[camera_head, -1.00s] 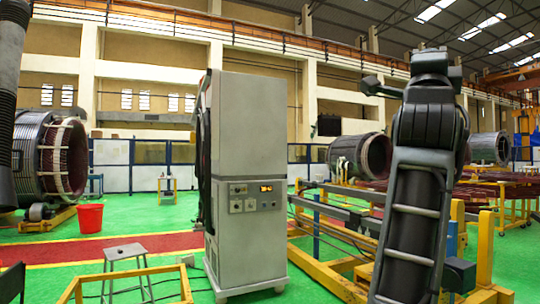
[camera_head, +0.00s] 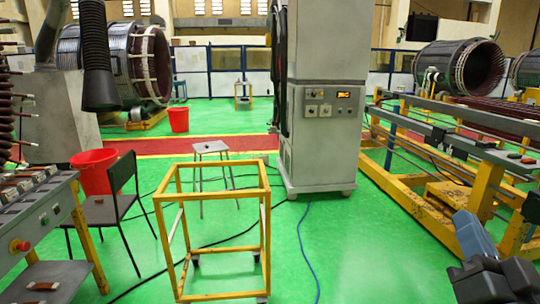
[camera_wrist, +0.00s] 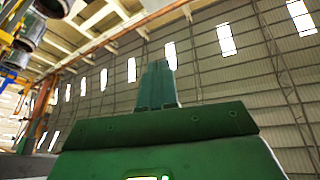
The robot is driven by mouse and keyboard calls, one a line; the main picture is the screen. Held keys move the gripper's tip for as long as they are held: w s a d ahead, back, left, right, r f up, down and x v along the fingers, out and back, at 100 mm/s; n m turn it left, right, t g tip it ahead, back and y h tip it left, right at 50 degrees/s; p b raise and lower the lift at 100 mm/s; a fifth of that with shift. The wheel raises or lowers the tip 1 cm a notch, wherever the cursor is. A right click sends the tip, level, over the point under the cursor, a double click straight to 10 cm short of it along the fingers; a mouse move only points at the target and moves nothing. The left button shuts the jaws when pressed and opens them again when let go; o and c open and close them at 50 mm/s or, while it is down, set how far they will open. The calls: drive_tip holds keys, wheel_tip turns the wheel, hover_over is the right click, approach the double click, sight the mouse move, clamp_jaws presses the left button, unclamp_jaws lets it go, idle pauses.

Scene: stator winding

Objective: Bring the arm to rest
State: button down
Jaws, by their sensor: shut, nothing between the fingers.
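My gripper (camera_wrist: 157,84) shows in the wrist view, with its two fingers together and nothing between them. It points up toward the roof and the high windows, away from any object.
A yellow frame (camera_head: 212,188) stands on the green floor in front, with a grey cabinet (camera_head: 328,100) behind it. A black chair (camera_head: 112,205) and a control bench (camera_head: 42,205) are at left. Yellow rails (camera_head: 400,178) run along the right.

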drive_tip(key=s+a+f+n+g+y, duration=0.2)
drive_tip(key=s+a+f, duration=0.1)
drive_tip(key=s+f, duration=0.45)
drive_tip(key=s+a+f+n+g+y, duration=0.1)
drive_tip(key=s+a+f+n+y, duration=0.15)
drive_tip(key=s+f, duration=0.55)
drive_tip(key=s+a+f+n+g, duration=0.1)
drive_tip(key=s+g, duration=0.1)
drive_tip(key=s, duration=0.7)
drive_tip(key=s+a+f+n+g, duration=0.1)
drive_tip(key=s+a+g, duration=0.1)
drive_tip(key=s, duration=0.7)
drive_tip(key=shift+s+a, duration=0.3)
drive_tip(key=shift+s, duration=0.1)
